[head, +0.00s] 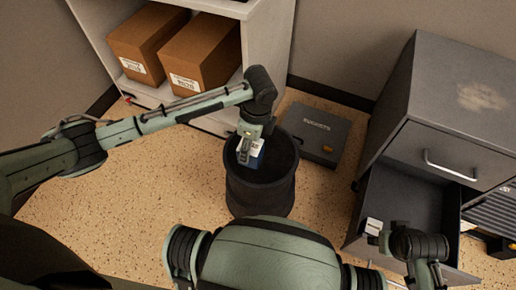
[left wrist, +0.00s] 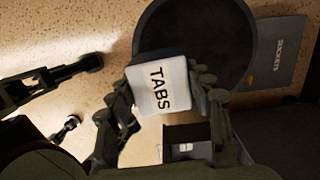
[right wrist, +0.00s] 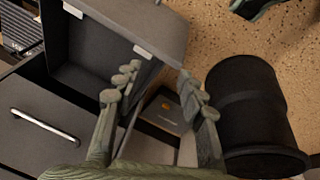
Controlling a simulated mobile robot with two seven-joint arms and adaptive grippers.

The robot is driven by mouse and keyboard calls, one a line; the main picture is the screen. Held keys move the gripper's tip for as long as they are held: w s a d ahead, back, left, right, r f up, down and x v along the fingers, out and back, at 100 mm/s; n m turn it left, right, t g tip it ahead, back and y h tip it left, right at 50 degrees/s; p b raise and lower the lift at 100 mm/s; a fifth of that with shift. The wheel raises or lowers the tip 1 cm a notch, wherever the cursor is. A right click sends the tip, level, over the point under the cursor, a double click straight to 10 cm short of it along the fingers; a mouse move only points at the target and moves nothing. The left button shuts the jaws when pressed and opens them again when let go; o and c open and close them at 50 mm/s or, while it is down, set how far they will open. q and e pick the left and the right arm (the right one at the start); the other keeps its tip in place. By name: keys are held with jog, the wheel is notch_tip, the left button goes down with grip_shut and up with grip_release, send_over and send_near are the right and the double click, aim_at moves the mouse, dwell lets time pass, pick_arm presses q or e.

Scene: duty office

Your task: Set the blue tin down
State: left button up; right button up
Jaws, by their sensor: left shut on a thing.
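The blue tin (head: 257,155) has a white label and shows its blue side in the head view. In the left wrist view its white face reads TABS (left wrist: 160,88). My left gripper (head: 247,149) is shut on it, with a finger on either side (left wrist: 163,88). The tin is over the top of a round black drum (head: 275,158); I cannot tell whether it touches that top. My right gripper (right wrist: 154,88) is open and empty, above the open drawer's side of the scene.
A grey cabinet (head: 440,95) with an open drawer (head: 405,195) stands at the right. A dark flat case marked SOCKETS (head: 318,130) lies on the floor behind the drum. A shelf (head: 268,50) at the back holds two cardboard boxes (head: 203,52). Floor left of the drum is clear.

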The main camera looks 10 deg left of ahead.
pick_arm(q)
jog(key=w+f, duration=0.1)
jog(key=f, duration=0.1)
jog(key=w+d+f, duration=0.1)
jog(key=w+f+b, duration=0.1)
jog(key=f, duration=0.1)
jog(key=shift+w+d+f, duration=0.15)
jog(key=shift+d+f, duration=0.05)
jog(key=shift+f, duration=0.35)
pick_arm(e)
notch_tip(320, 180, up, 3)
jog(key=shift+r, duration=0.1)
pick_arm(q)
jog(key=shift+f, duration=0.2)
jog(key=o, duration=1.3)
jog(key=shift+c, duration=0.2)
jog(key=shift+r, duration=0.15)
pick_arm(e)
jog(key=shift+s, duration=0.1)
